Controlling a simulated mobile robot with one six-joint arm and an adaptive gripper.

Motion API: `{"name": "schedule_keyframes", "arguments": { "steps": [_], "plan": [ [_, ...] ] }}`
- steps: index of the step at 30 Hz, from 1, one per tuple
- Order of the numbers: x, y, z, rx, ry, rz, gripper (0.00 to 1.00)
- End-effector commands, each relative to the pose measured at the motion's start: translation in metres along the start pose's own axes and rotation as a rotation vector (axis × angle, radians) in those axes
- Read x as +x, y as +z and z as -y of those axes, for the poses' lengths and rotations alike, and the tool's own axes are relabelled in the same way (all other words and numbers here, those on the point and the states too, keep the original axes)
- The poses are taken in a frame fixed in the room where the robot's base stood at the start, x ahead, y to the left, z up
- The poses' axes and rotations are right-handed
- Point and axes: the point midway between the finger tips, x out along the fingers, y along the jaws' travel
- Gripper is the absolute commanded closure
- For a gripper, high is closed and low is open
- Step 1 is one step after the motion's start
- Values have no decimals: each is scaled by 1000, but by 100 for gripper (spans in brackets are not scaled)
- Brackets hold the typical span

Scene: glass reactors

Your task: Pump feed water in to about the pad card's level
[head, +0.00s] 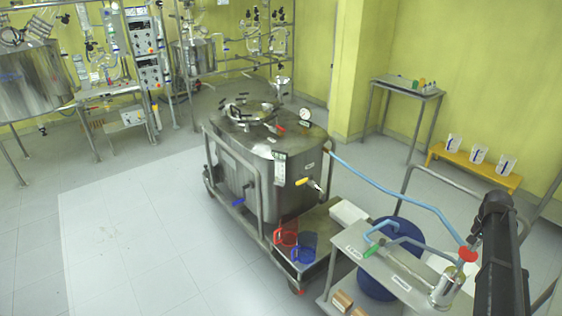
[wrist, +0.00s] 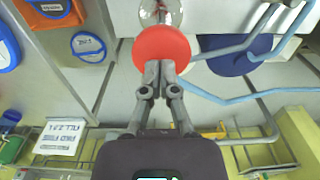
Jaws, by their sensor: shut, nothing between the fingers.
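A steel tank (head: 262,160) on a wheeled frame stands mid-view, with a small label or gauge plate (head: 280,170) on its front. A light-blue hose (head: 395,192) runs from its right side toward a metal pump (head: 446,289) on a bench at lower right. A red round knob (head: 467,254) tops the pump; it also shows in the wrist view (wrist: 162,46). My gripper (wrist: 160,66) is shut and empty, its fingertips at the knob's near edge; contact is unclear. A white card with upside-down print (wrist: 60,138) shows at left in the wrist view. Water level inside is hidden.
A blue drum (head: 376,282) stands behind the bench. Red (head: 285,238) and blue (head: 304,247) jugs sit on a low shelf. The tank has yellow (head: 303,181) and blue (head: 238,202) valve handles. Floor at left is clear.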

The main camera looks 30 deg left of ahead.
Motion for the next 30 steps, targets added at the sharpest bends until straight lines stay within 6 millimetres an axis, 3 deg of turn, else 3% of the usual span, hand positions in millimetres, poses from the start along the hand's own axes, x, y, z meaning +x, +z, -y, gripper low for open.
{"name": "schedule_keyframes", "arguments": {
  "steps": [30],
  "plan": [
    [64, 1, 0, 0, 0, 1, 100]
  ]
}}
